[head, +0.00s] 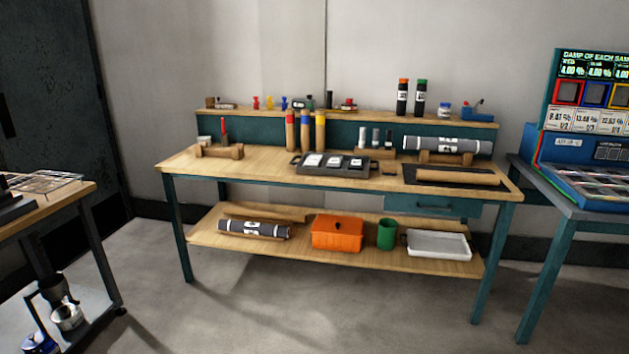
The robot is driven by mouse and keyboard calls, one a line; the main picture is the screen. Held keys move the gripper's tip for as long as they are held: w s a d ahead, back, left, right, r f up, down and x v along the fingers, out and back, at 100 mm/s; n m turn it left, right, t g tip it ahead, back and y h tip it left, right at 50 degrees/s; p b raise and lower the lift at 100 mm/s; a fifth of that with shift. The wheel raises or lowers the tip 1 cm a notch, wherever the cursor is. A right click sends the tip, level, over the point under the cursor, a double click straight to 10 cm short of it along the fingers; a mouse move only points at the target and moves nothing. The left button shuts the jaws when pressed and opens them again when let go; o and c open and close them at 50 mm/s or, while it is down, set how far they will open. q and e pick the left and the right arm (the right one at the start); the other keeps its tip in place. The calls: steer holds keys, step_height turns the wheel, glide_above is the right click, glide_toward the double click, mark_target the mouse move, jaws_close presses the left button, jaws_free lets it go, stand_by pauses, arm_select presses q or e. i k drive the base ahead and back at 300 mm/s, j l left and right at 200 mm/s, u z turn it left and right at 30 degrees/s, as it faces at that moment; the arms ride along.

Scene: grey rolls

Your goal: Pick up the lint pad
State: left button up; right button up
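I cannot tell for certain which thing is the lint pad. A black tray (296,161) with several white labelled pieces lies mid-bench on the wooden workbench (262,170). A small dark flat item (389,173) lies just right of the tray. Farther right, a tan roll (457,176) lies on a dark mat (416,181). Neither of my grippers is in view.
A grey roll (440,145) rests on a wooden cradle at the back. The lower shelf (350,261) holds another grey roll (254,229), an orange box (337,233), a green cup (387,234) and a white tray (437,254). A cart stands left, a display table right. The floor in front is clear.

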mark_target(388, 169)
steer(key=i+j+z, duration=0.15)
steer(key=i, duration=0.5)
steer(key=i+j+z, duration=0.2)
steer(key=i, duration=0.45)
steer(key=i+j+z, duration=0.1)
steer(key=i+z, duration=0.4)
steer(key=i+j+z, duration=0.2)
steer(key=z, duration=0.25)
steer(key=i+j, duration=0.05)
